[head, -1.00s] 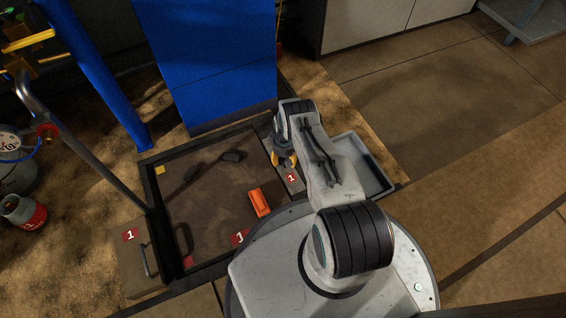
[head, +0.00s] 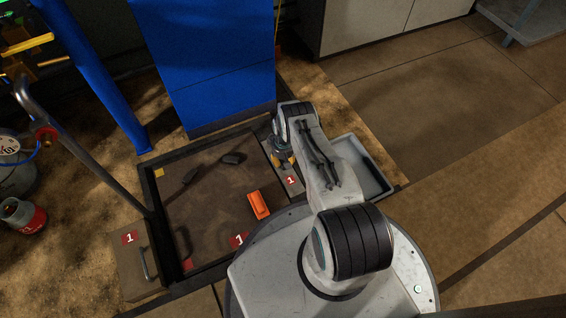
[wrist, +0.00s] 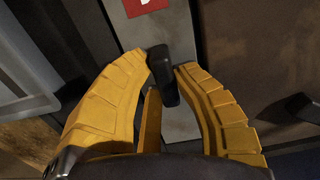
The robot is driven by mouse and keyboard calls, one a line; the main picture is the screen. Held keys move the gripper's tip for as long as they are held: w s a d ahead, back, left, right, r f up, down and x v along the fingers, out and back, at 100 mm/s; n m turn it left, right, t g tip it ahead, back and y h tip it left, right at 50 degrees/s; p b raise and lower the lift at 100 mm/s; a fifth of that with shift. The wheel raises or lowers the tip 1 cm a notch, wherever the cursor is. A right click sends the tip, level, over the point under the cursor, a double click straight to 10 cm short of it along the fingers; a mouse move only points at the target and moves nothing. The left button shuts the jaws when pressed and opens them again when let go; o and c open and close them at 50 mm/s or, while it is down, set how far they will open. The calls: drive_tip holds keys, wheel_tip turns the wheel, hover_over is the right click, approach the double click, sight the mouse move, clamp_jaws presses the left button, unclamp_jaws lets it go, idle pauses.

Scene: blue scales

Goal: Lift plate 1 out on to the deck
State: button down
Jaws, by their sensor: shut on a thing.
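A narrow grey plate (head: 299,189) with a red "1" label lies along the right edge of the framed floor recess. In the wrist view the plate (wrist: 172,35) shows its red label at the top and a black handle (wrist: 162,72). My gripper (wrist: 163,65) is over this plate, its yellow fingers shut on the black handle. In the head view my gripper (head: 283,160) is partly hidden by my arm. The plate still looks seated at the recess edge; I cannot tell whether it is lifted at all.
Another plate (head: 128,272) with a "1" label and a handle lies left of the recess (head: 208,215). An orange block (head: 259,204) and dark handles lie inside it. A blue panel (head: 222,65) stands behind; a grey tray (head: 378,182) is at the right. Deck farther right is clear.

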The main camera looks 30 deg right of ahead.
drive_tip(key=shift+r+p, duration=0.35)
drive_tip(key=shift+r, duration=0.25)
wheel_tip(320, 180, up, 4)
drive_tip(key=p, duration=0.2)
drive_tip(key=shift+s+d+f+p, duration=0.1)
drive_tip(key=shift+f+p, duration=0.05)
drive_tip(key=shift+p, duration=0.15)
drive_tip(key=s+d+r+p, duration=0.6)
drive_tip(key=s, duration=0.3)
drive_tip(key=w+a+r, duration=0.3)
drive_tip(key=w+r, duration=0.1)
drive_tip(key=r, duration=0.5)
drive_tip(key=w+a+r, duration=0.3)
drive_tip(key=r, duration=0.5)
drive_tip(key=w+a+r, duration=0.2)
drive_tip(key=w+r, duration=0.2)
drive_tip(key=r, duration=0.5)
drive_tip(key=s+a+r+p, duration=0.15)
drive_tip(key=a+r, duration=0.35)
drive_tip(key=r, duration=0.5)
drive_tip(key=s+a+r, duration=0.2)
drive_tip(key=a+r, duration=0.3)
drive_tip(key=r, duration=0.5)
wheel_tip(320, 180, up, 23)
drive_tip(key=s+p, duration=0.1)
drive_tip(key=p, duration=3)
drive_tip(key=shift+s+d+f, duration=0.15)
drive_tip(key=shift+s+d, duration=0.1)
